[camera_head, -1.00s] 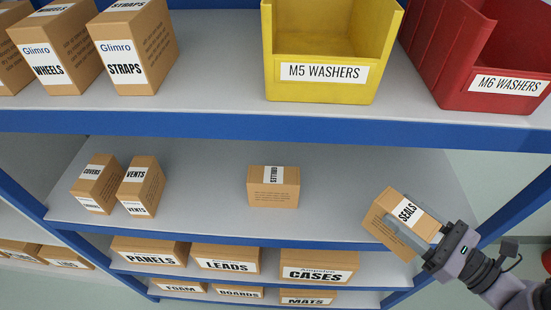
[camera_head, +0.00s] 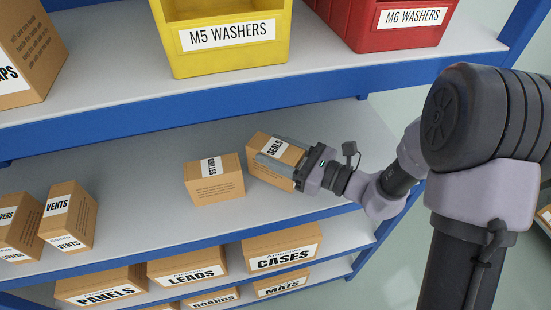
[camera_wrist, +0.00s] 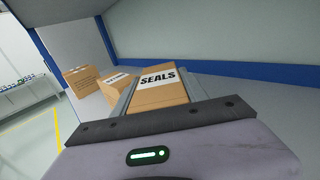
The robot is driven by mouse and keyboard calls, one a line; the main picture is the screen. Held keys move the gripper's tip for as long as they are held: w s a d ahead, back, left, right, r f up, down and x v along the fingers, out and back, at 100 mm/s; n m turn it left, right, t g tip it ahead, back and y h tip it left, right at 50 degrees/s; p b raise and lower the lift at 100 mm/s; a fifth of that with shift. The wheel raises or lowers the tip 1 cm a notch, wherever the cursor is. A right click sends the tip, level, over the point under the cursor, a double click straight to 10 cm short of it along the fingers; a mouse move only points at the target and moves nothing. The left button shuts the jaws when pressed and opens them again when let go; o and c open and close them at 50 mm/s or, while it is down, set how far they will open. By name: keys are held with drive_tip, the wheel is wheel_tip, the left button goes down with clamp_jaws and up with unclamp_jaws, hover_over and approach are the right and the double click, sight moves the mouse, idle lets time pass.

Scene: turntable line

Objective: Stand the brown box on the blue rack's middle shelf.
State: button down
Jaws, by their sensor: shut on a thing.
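The brown box labelled SEALS (camera_head: 266,146) is in my gripper (camera_head: 283,166), which is shut on it. In the head view it is over the blue rack's middle shelf (camera_head: 150,193), just right of a brown box labelled GRILLES (camera_head: 214,182). The SEALS box is tilted in the head view, and I cannot tell whether its base touches the shelf. In the wrist view the SEALS box (camera_wrist: 160,88) sits between the two fingers, with the GRILLES box (camera_wrist: 122,92) close to its left. My gripper hides part of its lower side.
Two VENTS and COVERS boxes (camera_head: 68,216) stand at the shelf's left. Above is the upper shelf's blue front beam (camera_head: 130,120), with a yellow bin (camera_head: 225,50) and a red bin (camera_head: 400,28) over it. Shelf between VENTS and GRILLES is clear.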

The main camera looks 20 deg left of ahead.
wheel_tip(320, 180, down, 2)
drive_tip(key=shift+w+f, duration=0.1)
drive_tip(key=shift+r, duration=0.3)
drive_tip(key=shift+f, duration=0.1)
drive_tip(key=c, duration=1)
unclamp_jaws()
drive_tip(key=shift+f, duration=0.15)
drive_tip(key=shift+c, duration=0.2)
drive_tip(key=o, duration=0.4)
drive_tip(key=shift+d, duration=0.1)
drive_tip(key=shift+o, duration=0.2)
drive_tip(key=shift+r, duration=0.2)
